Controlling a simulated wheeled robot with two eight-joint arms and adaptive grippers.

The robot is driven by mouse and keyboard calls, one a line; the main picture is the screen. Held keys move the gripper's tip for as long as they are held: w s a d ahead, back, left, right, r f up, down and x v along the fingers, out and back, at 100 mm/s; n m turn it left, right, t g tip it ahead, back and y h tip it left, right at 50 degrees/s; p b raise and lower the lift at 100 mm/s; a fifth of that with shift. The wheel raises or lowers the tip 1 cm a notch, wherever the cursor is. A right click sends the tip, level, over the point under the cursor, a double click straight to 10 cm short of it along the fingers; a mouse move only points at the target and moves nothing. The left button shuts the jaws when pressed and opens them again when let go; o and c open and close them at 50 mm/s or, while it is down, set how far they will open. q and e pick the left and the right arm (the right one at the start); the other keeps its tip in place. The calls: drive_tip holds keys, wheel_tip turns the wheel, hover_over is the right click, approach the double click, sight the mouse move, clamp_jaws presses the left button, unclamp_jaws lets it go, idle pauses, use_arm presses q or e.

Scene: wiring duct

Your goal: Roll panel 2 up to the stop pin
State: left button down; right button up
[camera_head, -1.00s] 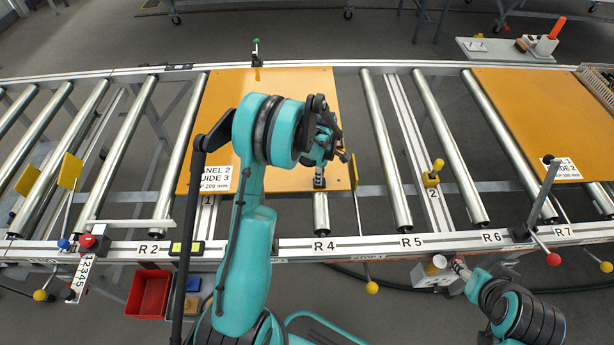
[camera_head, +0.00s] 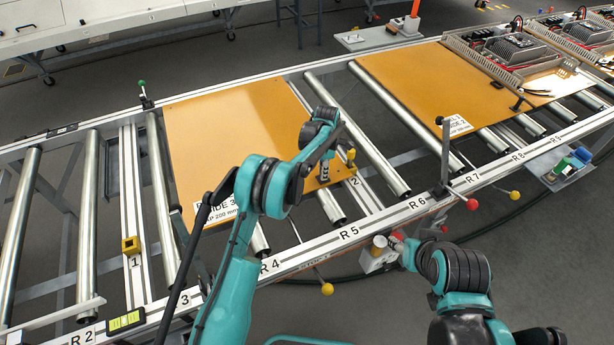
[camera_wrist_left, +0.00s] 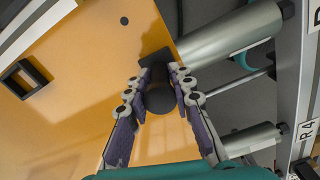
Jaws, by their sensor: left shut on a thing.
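Panel 2 (camera_head: 235,135) is the orange board lying flat on the rollers in the middle of the head view. Its white label is partly covered by my arm. My left gripper (camera_head: 323,178) is over its right near part. In the left wrist view the gripper (camera_wrist_left: 160,98) is shut on a black round grip (camera_wrist_left: 162,98) at the edge of the panel (camera_wrist_left: 90,90).
Another orange panel (camera_head: 400,75) lies farther right. A black post (camera_head: 445,150) stands on the front rail near R6 and R7. Bare rollers (camera_head: 90,190) lie left of panel 2.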

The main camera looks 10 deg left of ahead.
use_arm(q)
drive_tip(key=shift+w+d, duration=0.45)
drive_tip(key=shift+d, duration=0.35)
drive_tip(key=c, duration=1.4)
unclamp_jaws()
wheel_tip(320, 180, up, 12)
drive_tip(key=shift+f, duration=0.1)
